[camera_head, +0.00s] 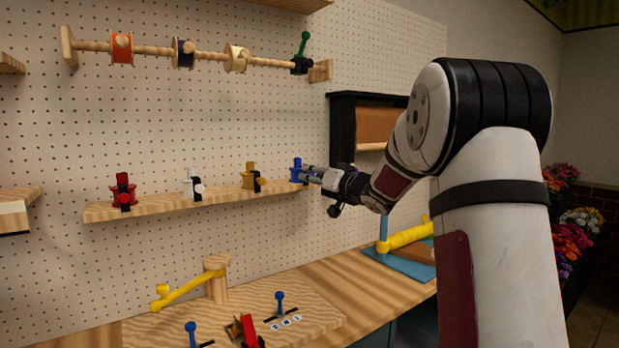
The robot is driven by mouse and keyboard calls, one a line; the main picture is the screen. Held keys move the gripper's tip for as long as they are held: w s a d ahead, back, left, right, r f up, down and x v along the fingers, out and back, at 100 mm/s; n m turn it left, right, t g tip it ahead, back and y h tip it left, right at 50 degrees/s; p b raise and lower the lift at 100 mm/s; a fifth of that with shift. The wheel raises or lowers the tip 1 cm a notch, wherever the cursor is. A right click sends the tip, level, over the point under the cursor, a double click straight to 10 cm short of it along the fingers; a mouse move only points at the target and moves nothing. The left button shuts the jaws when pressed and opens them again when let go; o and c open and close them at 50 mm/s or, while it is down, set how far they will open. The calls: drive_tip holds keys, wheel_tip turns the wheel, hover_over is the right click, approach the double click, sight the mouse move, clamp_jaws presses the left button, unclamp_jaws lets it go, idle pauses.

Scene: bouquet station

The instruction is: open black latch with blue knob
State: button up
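A blue fitting (297,168) stands at the right end of the wooden shelf on the pegboard. It is the last in a row of similar fittings, and its black latch part cannot be made out behind my gripper. My gripper (309,175) reaches in from the right, its fingertips at the right side of the blue fitting. I cannot tell whether they touch it, or whether the fingers are open or shut.
Red (123,190), white (190,181) and yellow (249,176) fittings with black parts stand left along the shelf (150,208). A black box (341,125) hangs behind my wrist. Below, the workbench (340,280) holds a yellow-armed post (215,280) and blue-knobbed levers (280,300).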

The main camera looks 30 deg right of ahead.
drive_tip(key=shift+w, duration=1.2)
clamp_jaws()
